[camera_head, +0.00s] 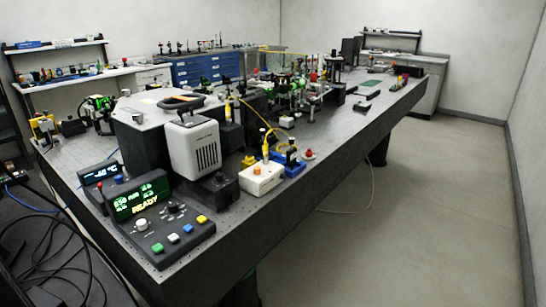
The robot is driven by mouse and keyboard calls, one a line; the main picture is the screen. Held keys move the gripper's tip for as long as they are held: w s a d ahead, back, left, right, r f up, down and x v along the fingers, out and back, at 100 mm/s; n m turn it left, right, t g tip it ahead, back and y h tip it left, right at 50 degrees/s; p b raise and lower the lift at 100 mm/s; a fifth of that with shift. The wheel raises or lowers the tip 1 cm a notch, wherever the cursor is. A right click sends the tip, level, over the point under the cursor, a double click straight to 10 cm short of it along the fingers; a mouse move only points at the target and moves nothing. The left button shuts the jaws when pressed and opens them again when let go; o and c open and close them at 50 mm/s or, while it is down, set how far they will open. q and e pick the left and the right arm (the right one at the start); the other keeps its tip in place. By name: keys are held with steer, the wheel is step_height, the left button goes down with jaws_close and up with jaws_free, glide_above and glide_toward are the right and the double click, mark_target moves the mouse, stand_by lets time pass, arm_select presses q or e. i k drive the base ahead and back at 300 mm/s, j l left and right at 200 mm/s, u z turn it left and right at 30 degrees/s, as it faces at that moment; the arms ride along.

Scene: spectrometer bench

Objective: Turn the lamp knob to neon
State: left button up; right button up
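A black control console (160,240) stands at the near left end of the bench. Its green screen (143,196) reads READY in yellow below smaller green text. The console has a pale round knob (141,224), smaller dark knobs (172,208), and green, white, blue and yellow buttons along its front. I cannot read any neon label or tell which knob is the lamp knob. A white vented housing (196,148) with a top handle stands behind the console. Neither of my grippers shows in this view.
A white box (262,182) with a yellow plug stands right of the console, beside a blue-based device (291,164). Crowded optics cover the far part of the perforated bench (255,212). Black cables (60,235) hang at the left. The floor (420,210) at right is clear.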

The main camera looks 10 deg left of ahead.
mark_target(257, 169)
steer(key=i+l, duration=0.55)
steer(key=l, duration=0.15)
steer(key=i+l, duration=0.6)
steer(key=i+l+u, duration=0.1)
steer(key=i+l, duration=0.15)
steer(key=i+l+u, duration=0.15)
steer(key=l, duration=0.35)
